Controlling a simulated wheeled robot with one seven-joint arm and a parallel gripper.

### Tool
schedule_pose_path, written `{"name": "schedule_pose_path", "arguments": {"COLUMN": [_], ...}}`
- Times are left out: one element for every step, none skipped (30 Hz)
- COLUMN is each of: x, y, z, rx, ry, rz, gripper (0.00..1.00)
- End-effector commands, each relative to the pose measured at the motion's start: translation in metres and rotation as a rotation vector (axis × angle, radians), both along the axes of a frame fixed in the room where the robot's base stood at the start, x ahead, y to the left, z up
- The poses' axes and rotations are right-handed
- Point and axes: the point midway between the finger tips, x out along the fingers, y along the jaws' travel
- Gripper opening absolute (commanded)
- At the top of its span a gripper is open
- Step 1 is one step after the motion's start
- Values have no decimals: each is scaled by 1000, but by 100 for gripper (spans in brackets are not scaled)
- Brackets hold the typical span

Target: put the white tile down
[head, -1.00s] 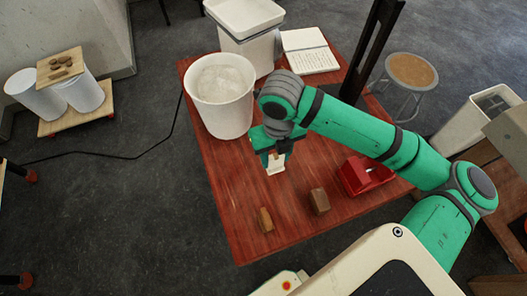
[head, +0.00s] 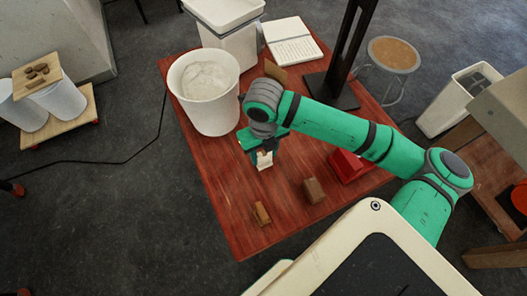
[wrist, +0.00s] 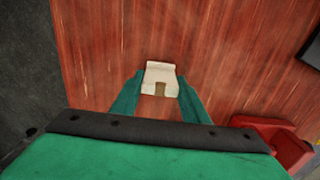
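The white tile (wrist: 160,72) is between the two fingertips of my gripper (wrist: 160,86) in the wrist view, with a finger against each side. A small brown notch or patch shows at its near edge. In the head view the tile (head: 264,160) hangs at the lower end of my gripper (head: 263,151), over the left-middle part of the red wooden table (head: 225,205). I cannot tell for sure whether its lower edge touches the table. My arm hides part of the table behind the gripper.
A white bucket (head: 206,95) stands behind the gripper. A small wooden piece (head: 262,214) and a brown block (head: 314,190) lie nearer me. A red box (head: 347,166) is at the right. A notebook (head: 291,41) and a dark stand (head: 333,90) are at the back. The left front tabletop is bare.

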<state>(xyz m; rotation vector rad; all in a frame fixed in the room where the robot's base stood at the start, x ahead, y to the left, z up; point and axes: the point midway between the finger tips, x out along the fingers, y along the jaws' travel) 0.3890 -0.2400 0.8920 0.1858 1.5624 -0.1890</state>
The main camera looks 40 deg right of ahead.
Motion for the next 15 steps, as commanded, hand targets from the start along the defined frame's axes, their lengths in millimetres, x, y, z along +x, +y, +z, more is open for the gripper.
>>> {"name": "schedule_pose_path", "arguments": {"x": [0, 0, 0, 0, 0, 0, 0, 0, 0, 0, 0, 0, 0, 0, 1], "y": [0, 0, 0, 0, 0, 0, 0, 0, 0, 0, 0, 0, 0, 0, 0], "z": [0, 0, 0, 0, 0, 0, 0, 0, 0, 0, 1, 2, 4, 6, 9], "rx": [0, 0, 0, 0, 0, 0, 0, 0, 0, 0, 0, 0, 0, 1, 1], "ry": [0, 0, 0, 0, 0, 0, 0, 0, 0, 0, 0, 0, 0, -1, -1], "rz": [-1, -1, -1, -1, -1, -1, 0, 0, 0, 0, 0, 1, 1, 1, 1], "gripper": [52, 59, 59, 59, 59, 59, 59, 59, 59, 59, 59, 59, 59, 59, 59]}}
